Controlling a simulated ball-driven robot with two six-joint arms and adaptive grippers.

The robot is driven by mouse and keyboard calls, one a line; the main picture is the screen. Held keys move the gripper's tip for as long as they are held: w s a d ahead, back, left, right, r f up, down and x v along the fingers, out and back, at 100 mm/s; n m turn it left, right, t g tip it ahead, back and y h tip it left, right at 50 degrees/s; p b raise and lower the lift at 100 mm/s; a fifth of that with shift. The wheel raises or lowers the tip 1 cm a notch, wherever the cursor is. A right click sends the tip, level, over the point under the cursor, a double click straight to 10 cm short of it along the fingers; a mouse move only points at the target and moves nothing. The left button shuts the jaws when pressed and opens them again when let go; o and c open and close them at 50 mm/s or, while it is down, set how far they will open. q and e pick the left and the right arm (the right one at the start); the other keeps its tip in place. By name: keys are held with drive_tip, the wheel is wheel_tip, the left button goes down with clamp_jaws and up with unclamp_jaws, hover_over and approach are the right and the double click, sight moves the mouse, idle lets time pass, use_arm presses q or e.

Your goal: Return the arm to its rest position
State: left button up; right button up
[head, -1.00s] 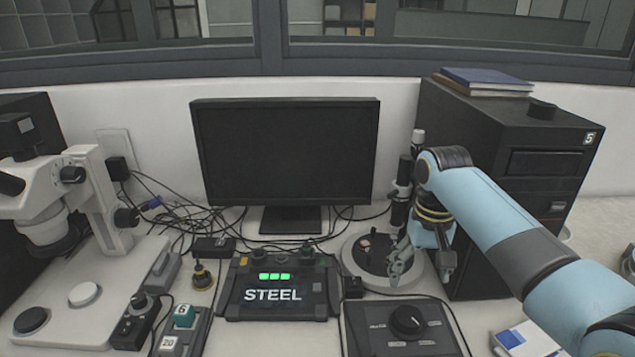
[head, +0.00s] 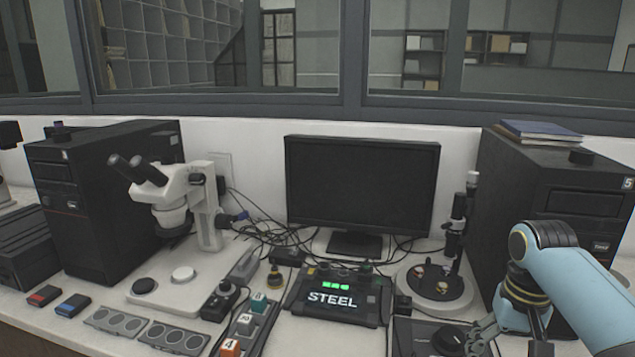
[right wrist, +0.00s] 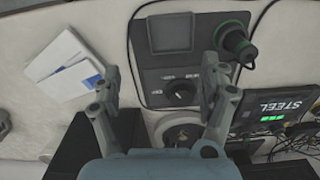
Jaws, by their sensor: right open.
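My right arm comes in from the right in the head view. Its gripper (head: 508,343) is over the front right of the bench, near the dark control box with a knob (head: 430,338). In the right wrist view the right gripper (right wrist: 160,88) has its two fingers spread wide, with nothing between them. My left gripper is not in view.
A round-based press stand (head: 436,288) is behind the gripper. The STEEL display box (head: 335,300) and monitor (head: 362,185) are left of it. A black tower (head: 540,175) stands at right, a microscope (head: 190,205) at left. A white booklet (right wrist: 65,68) lies on the bench.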

drive_tip(key=s+a+n+t, duration=0.2)
drive_tip(key=s+n, duration=0.1)
drive_tip(key=s, duration=1.1)
drive_tip(key=s+a+r+n+t, duration=0.1)
drive_tip(key=s+a+r+t, duration=0.1)
drive_tip(key=s+r, duration=0.75)
drive_tip(key=s+d+f+g+b, duration=0.15)
drive_tip(key=f+b, duration=0.45)
drive_tip(key=f, duration=1.4)
drive_tip(key=s+d+f+g+b, duration=0.15)
drive_tip(key=f+b, duration=0.45)
drive_tip(key=f, duration=1.5)
use_arm(q)
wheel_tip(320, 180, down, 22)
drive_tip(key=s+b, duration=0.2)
drive_tip(key=b, duration=0.7)
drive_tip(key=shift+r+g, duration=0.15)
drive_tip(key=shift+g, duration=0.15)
use_arm(e)
drive_tip(key=s+f, duration=0.9)
drive_tip(key=f, duration=0.3)
drive_tip(key=s+d+f, duration=0.1)
drive_tip(key=s+f, duration=0.9)
drive_tip(key=f, duration=0.2)
drive_tip(key=shift+f+h, duration=0.4)
